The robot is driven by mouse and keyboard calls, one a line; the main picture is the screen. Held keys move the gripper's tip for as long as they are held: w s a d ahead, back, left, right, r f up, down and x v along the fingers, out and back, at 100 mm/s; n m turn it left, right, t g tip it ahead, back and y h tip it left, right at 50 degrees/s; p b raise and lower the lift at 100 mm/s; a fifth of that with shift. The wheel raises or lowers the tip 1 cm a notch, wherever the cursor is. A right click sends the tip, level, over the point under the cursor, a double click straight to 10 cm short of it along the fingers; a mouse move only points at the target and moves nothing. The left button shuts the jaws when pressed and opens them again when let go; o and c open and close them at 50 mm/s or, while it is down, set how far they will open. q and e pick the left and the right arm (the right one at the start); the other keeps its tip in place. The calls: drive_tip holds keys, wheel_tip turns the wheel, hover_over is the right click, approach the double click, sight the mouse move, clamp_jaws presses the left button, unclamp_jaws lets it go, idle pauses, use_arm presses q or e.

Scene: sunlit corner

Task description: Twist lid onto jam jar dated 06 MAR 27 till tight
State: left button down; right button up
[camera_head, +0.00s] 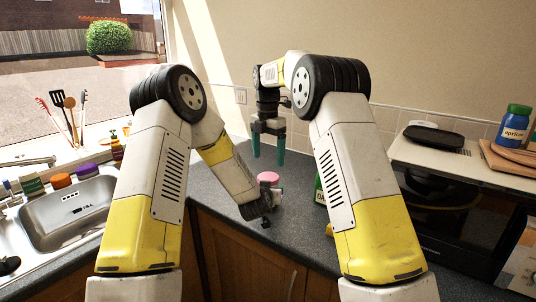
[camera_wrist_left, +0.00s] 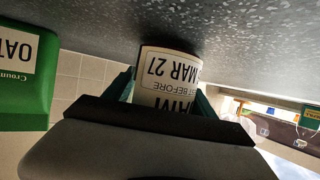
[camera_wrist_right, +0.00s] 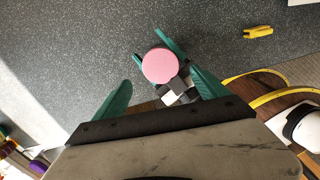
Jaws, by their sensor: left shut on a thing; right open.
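The jam jar (camera_wrist_left: 168,75) stands on the dark worktop. Its label, upside down in the left wrist view, reads "MAR 27" under part of "BEST BEFORE"; the day is not readable. My left gripper (camera_wrist_left: 165,92) is shut on the jar's body from the side. The pink lid (camera_head: 268,177) is on top of the jar; how far it is screwed down cannot be told. In the right wrist view the lid (camera_wrist_right: 160,65) shows as a round disc between the fingers. My right gripper (camera_head: 268,150) is open, pointing down above the lid and apart from it.
A green oat box (camera_wrist_left: 25,75) stands beside the jar, partly hidden behind my right arm in the head view. A small yellow object (camera_wrist_right: 258,32) lies on the worktop. The sink (camera_head: 70,210) is at left; an apricot jar (camera_head: 515,122) stands at far right.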

sight(268, 176)
drive_tip(key=shift+r+n, duration=0.1)
drive_tip(key=shift+n, duration=0.4)
drive_tip(key=shift+f, duration=4.05)
drive_tip(key=c, duration=1.4)
drive_tip(key=o, duration=1.5)
